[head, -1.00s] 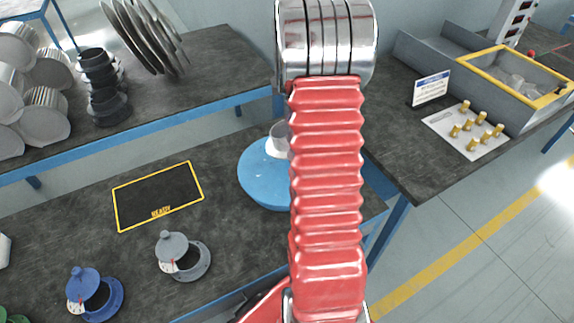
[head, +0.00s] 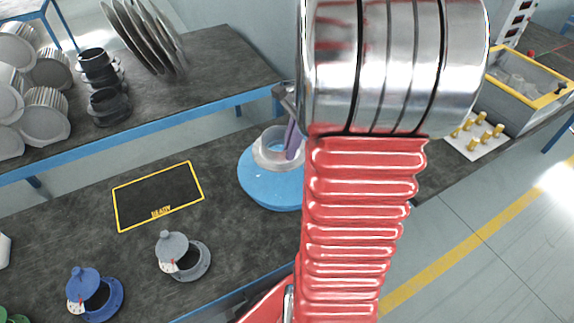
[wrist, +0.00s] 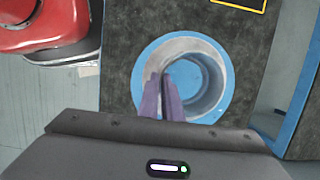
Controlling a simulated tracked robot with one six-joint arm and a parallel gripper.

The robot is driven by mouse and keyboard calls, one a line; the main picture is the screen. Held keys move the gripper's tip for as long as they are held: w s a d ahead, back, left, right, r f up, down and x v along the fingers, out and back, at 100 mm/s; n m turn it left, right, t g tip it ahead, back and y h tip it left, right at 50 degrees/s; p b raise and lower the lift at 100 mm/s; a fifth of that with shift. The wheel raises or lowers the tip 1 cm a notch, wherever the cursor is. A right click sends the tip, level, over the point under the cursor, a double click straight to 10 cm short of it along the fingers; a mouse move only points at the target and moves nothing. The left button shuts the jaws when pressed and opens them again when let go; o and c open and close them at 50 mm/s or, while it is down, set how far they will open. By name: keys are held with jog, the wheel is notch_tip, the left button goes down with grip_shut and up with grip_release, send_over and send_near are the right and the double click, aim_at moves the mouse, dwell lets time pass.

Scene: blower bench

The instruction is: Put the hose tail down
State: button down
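The hose tail, a grey hollow ring-like piece (head: 265,157), is over the round blue stand (head: 262,192) on the lower bench. It looks roughly level, its opening up. The wrist view shows the hose tail (wrist: 211,101) from above, with blue visible through it and the blue stand (wrist: 142,65) around it. My gripper (wrist: 162,77) has its two purple fingers close together on the hose tail's left wall, appearing shut on it. In the head view one purple finger of my gripper (head: 292,148) shows at the rim. Whether the hose tail touches the stand is not clear.
A yellow-framed black mat (head: 158,196) lies left of the stand. A grey flanged part (head: 185,256) and a blue one (head: 95,293) stand nearer the front. Black stacked fittings (head: 103,85) are on the rear bench. Brass pieces (head: 478,131) are at right.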

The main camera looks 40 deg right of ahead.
notch_tip(320, 180, down, 6)
jog(key=shift+f, duration=0.15)
dwell(0.3)
jog(key=shift+f, duration=1.9)
jog(key=c, duration=2.3)
grip_release()
jog(key=o, duration=0.4)
jog(key=shift+c, duration=0.2)
jog(key=shift+r, duration=0.1)
jog(key=v, duration=1.2)
